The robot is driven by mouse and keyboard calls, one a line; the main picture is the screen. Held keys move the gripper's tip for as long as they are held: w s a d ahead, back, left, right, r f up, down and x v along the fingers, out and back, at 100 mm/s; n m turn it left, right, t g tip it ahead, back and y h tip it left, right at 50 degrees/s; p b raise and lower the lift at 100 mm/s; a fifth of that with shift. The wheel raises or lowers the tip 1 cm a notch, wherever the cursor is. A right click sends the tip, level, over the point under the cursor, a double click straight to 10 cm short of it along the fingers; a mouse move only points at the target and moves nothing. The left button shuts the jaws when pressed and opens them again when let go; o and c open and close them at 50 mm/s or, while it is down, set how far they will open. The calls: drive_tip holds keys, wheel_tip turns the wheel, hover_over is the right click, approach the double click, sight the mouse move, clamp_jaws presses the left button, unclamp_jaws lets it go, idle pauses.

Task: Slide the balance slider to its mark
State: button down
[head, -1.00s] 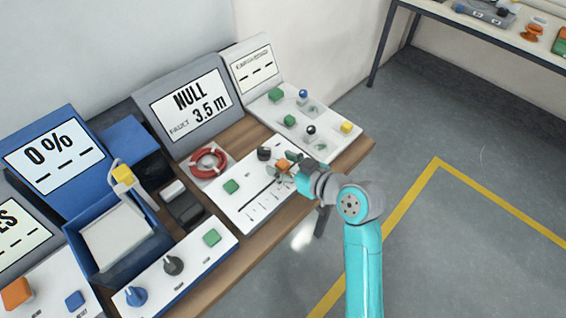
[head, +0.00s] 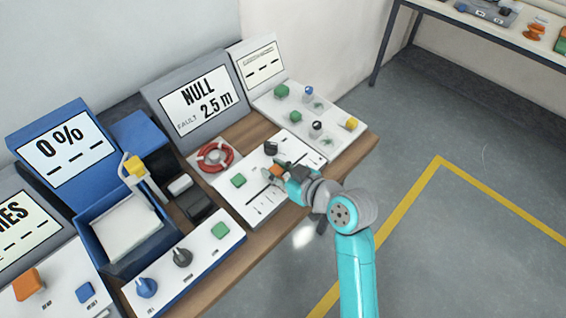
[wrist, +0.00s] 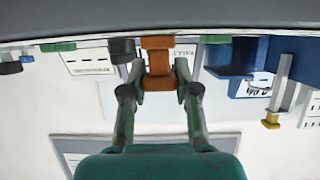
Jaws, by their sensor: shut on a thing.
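The balance slider has an orange knob (head: 276,171) in a dark slot on a white console panel (head: 229,196), with several tick marks along the slot. My gripper (head: 273,177) comes from the right and is shut on this knob, partly hiding it. In the wrist view the orange knob (wrist: 158,62) sits between my two fingers (wrist: 159,82). Which tick is the target mark cannot be told. The screen (head: 199,102) behind the panel reads "NULL", "FAULT" and 2.5 m.
A red ring (head: 216,157) lies behind the panel. A blue tray (head: 92,222) and knob panel (head: 184,262) stand left. Open floor lies right of the bench.

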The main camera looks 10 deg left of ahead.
drive_tip(key=s+a, duration=0.4)
drive_tip(key=s, duration=0.1)
drive_tip(key=s+a, duration=0.2)
drive_tip(key=shift+s, duration=0.25)
drive_tip(key=c, duration=0.8)
unclamp_jaws()
drive_tip(key=shift+s, duration=0.1)
drive_tip(key=shift+c, duration=0.2)
drive_tip(key=shift+d, duration=0.1)
drive_tip(key=shift+s+d+r, duration=0.15)
drive_tip(key=shift+s+d, duration=0.05)
drive_tip(key=shift+d, duration=0.05)
drive_tip(key=v, duration=0.6)
drive_tip(key=shift+s+d, duration=0.15)
drive_tip(key=shift+s, duration=0.05)
drive_tip(key=shift+r, duration=0.15)
